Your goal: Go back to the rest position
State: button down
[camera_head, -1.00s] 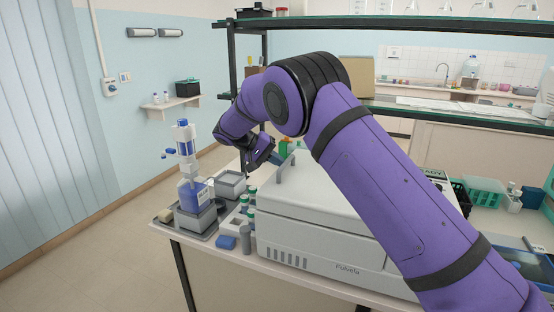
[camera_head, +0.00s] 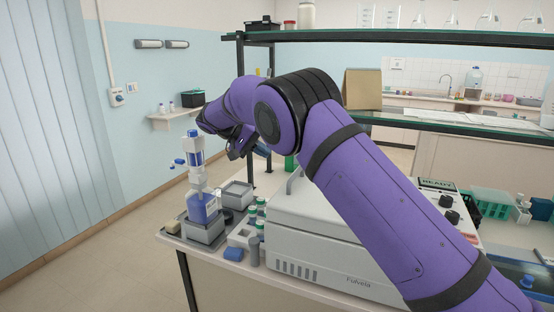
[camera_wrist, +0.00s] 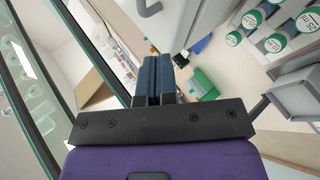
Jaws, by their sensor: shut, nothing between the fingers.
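My gripper (camera_wrist: 157,78) shows in the wrist view with its two dark blue fingers together and nothing between them. In the head view, my purple arm reaches across the bench, and the gripper (camera_head: 262,150) is partly hidden behind the arm's far end. It is in the air above the bench's far side, behind the white Fulvela machine (camera_head: 310,268) and apart from the things on the bench.
A blue dispenser bottle (camera_head: 203,207) stands on a grey tray at the bench's left end, near a grey basin (camera_head: 236,194) and green-capped bottles (camera_head: 252,213). A glass shelf (camera_head: 400,37) with glassware runs above. Floor at left is clear.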

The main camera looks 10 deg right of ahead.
jog(key=s+d+r+n+y, duration=0.1)
jog(key=s+d+r+y, duration=0.6)
jog(key=s+d+r, duration=1.1)
jog(key=s+d+t+y, duration=0.1)
jog(key=s+d, duration=0.2)
jog(key=s, duration=0.4)
jog(key=s+d+t+y, duration=0.1)
jog(key=s+d+t, duration=0.15)
jog(key=s, duration=0.55)
jog(key=s+f+t+y, duration=0.1)
jog(key=s+f, duration=0.3)
jog(key=s, duration=0.3)
jog(key=s+d+f+t, duration=0.1)
jog(key=s+f, duration=0.3)
jog(key=s, duration=0.4)
jog(key=shift+s+y, duration=0.25)
jog(key=shift+y, duration=0.15)
jog(key=shift+d, duration=0.15)
